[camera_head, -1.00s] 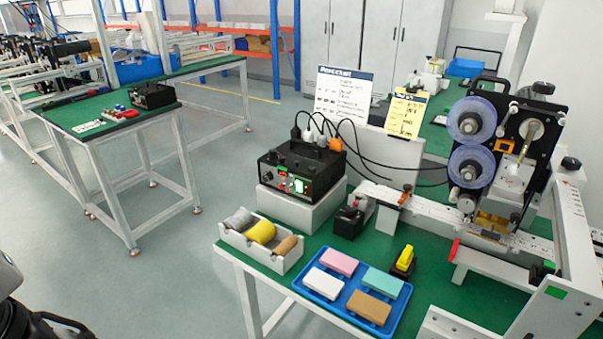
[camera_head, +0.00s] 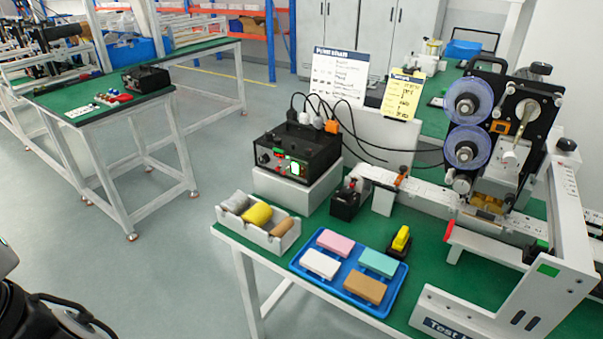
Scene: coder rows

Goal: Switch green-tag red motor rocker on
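A black power box (camera_head: 297,152) stands on a white block at the left of the green-topped table. My gripper is not in view. Dark and white parts, likely my arm, show at the lower left edge, well apart from the box.
Plugs and black cables run from the box's top toward the machine with purple reels (camera_head: 468,102). In front are a white bin of rolls (camera_head: 285,250) and a blue tray (camera_head: 338,284) of blocks. A small black red-topped box (camera_head: 345,205) stands right. Floor at left is open.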

